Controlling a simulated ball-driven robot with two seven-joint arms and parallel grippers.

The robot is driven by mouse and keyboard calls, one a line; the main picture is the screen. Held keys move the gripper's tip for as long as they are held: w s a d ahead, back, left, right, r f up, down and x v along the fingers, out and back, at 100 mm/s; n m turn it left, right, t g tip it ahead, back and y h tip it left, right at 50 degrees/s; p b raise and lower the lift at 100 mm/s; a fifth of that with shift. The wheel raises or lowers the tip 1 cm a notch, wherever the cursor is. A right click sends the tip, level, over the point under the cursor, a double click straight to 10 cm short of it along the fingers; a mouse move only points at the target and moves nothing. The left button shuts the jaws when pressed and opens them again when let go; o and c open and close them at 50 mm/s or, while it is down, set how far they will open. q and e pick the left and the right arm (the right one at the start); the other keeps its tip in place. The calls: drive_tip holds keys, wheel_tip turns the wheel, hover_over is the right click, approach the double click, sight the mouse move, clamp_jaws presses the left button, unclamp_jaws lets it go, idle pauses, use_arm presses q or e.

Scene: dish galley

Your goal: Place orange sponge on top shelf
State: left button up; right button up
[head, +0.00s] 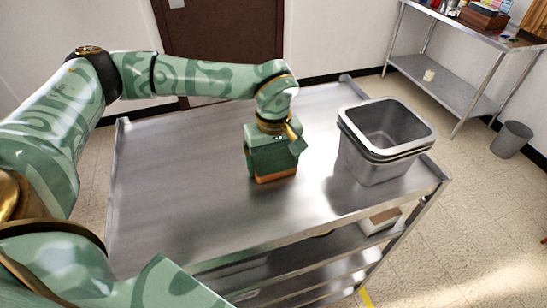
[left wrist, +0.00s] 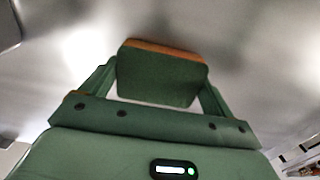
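The orange sponge (head: 276,177) shows as an orange strip below my left gripper, at the middle of the cart's steel top shelf (head: 190,185). In the left wrist view the sponge (left wrist: 160,75) has a dark green face and an orange edge. My left gripper (head: 273,168) points down, with its fingers against two opposite sides of the sponge, shut on it. The sponge is at or just above the shelf surface; I cannot tell if it touches. Most of it is hidden by the gripper in the head view. My right gripper is not in view.
Stacked steel bins (head: 385,140) stand on the top shelf right of my left gripper. The shelf's left part is clear. Lower shelves hold a pale box (head: 381,221). A side table (head: 455,85) and a grey waste bin (head: 511,139) stand at the right.

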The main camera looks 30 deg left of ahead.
sight(274, 160)
use_arm(q)
drive_tip(key=shift+o, duration=0.8)
wheel_tip(274, 160, up, 12)
drive_tip(key=shift+r+p, duration=0.2)
drive_tip(key=shift+p, duration=0.1)
